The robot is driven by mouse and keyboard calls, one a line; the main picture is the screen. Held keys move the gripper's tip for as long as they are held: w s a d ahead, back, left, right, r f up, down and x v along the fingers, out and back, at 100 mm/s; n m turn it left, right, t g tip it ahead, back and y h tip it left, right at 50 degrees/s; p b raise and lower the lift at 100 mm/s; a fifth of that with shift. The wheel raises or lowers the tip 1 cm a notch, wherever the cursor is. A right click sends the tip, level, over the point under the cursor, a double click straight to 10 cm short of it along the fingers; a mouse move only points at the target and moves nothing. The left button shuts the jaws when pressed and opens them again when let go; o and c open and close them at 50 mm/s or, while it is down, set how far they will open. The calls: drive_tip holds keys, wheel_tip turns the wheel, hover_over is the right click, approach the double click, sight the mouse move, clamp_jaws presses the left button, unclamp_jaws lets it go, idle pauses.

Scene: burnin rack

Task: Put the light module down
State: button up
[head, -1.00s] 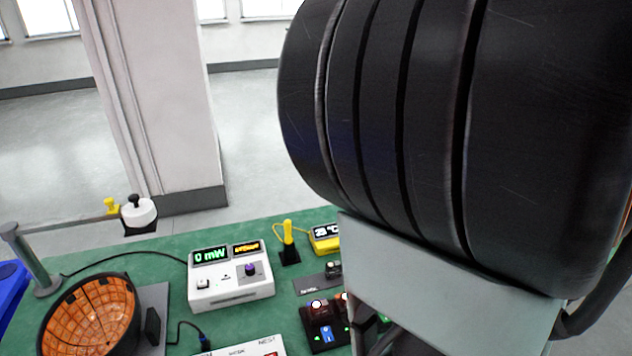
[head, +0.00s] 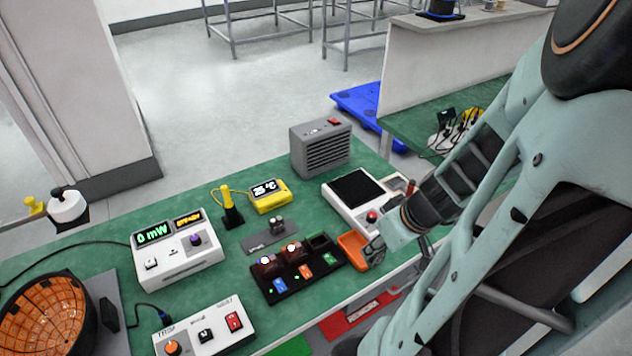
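Two small modules with lit white tops, one at the left (head: 265,262) and one in the middle (head: 292,250), stand in a black rack (head: 275,292) on the green bench. The rack's right slot (head: 318,241) looks empty. A small dark piece with light tops (head: 277,226) stands on a grey plate (head: 256,243) behind the rack. I cannot tell which of these is the task's light module. My gripper (head: 374,252) is low at the bench's front edge, right of the rack, beside an orange tray (head: 353,262). Its fingertips are small and partly hidden, and I see no module in them.
Behind the rack are a yellow temperature meter (head: 270,203) and a grey vented box (head: 322,155). A white unit with a black panel (head: 340,203) stands near my gripper. A white power meter (head: 180,268) and a switch box (head: 205,338) are left. Bare green bench lies between them.

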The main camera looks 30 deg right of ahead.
drive_tip(key=w+d+f+b, duration=0.1)
drive_tip(key=w+f+b, duration=0.1)
drive_tip(key=w+f, duration=0.1)
drive_tip(key=w+d+f+b, duration=0.1)
drive_tip(key=w+f+b, duration=0.1)
drive_tip(key=w+f, duration=0.1)
drive_tip(key=w+d+f+b, duration=0.1)
drive_tip(key=w+f+b, duration=0.1)
drive_tip(key=w+f, duration=0.1)
drive_tip(key=shift+w+d+f+b, duration=0.1)
drive_tip(key=shift+w+d+b, duration=0.05)
drive_tip(key=shift+w, duration=0.3)
drive_tip(key=shift+w+d+f+b, duration=0.1)
drive_tip(key=shift+w+d+b, duration=0.05)
drive_tip(key=shift+w, duration=0.3)
drive_tip(key=shift+f, duration=1.3)
drive_tip(key=shift+f, duration=0.1)
drive_tip(key=shift+f+b, duration=0.15)
drive_tip(key=shift+b, duration=0.2)
drive_tip(key=o, duration=0.9)
drive_tip(key=shift+s, duration=0.1)
